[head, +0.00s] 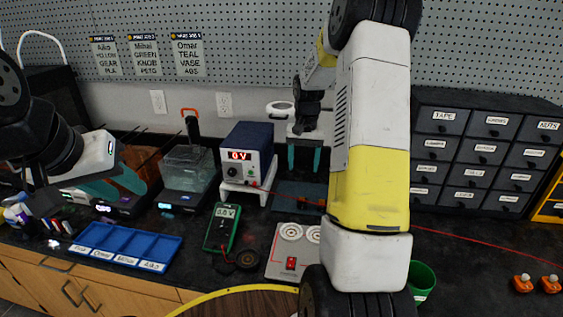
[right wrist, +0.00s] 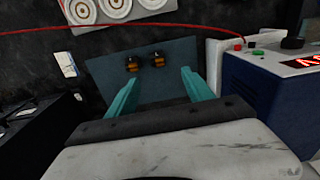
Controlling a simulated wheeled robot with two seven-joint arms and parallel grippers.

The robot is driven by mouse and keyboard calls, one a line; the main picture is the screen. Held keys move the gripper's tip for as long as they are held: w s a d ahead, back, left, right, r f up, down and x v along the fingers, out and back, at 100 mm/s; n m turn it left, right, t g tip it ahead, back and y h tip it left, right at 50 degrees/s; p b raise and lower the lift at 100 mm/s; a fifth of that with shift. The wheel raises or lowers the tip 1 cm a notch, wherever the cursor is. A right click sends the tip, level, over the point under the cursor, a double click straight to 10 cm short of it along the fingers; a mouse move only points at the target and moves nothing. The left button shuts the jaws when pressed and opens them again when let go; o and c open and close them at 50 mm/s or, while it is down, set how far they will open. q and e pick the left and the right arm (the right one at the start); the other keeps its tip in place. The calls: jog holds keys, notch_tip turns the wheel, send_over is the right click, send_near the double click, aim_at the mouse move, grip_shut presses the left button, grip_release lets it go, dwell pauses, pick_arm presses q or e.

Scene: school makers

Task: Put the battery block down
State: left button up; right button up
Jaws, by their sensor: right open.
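My right gripper (head: 304,171) is open, its two teal fingers pointing down above a dark blue-grey plate (head: 290,192) on the bench. The right wrist view shows the fingers (right wrist: 156,84) spread apart with nothing between them, and the plate (right wrist: 105,78) beyond. Two small dark-and-brass pieces (right wrist: 145,62) stand on the plate just past the fingertips; I cannot tell whether they belong to a battery block. No battery block can be told for certain in either view. My left gripper (head: 132,190) is at the left, its teal fingers apart and empty over the bench.
A blue power supply (head: 246,140) reading 0 V stands left of the plate. A green multimeter (head: 222,227), a blue compartment tray (head: 124,247) and a grey board with round dials (head: 288,255) lie in front. A red wire crosses the bench. Dark drawers (head: 470,150) stand right.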

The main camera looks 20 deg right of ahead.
jog(key=s+a+r+n+t, duration=0.15)
jog(key=s+a+r, duration=0.35)
jog(key=r, duration=0.5)
jog(key=s+a+r+n+t, duration=0.1)
jog(key=s+a+r, duration=0.2)
jog(key=s, duration=0.4)
jog(key=s+a+r+n+t+y, duration=0.1)
jog(key=s+a+r+t, duration=0.1)
jog(key=s, duration=0.5)
jog(key=s+a+r+n+t+y, duration=0.1)
jog(key=s+a+r+n, duration=0.1)
jog(key=s, duration=0.5)
jog(key=shift+s+a+r, duration=0.4)
jog(key=shift+a+r, duration=0.45)
jog(key=shift+a, duration=0.15)
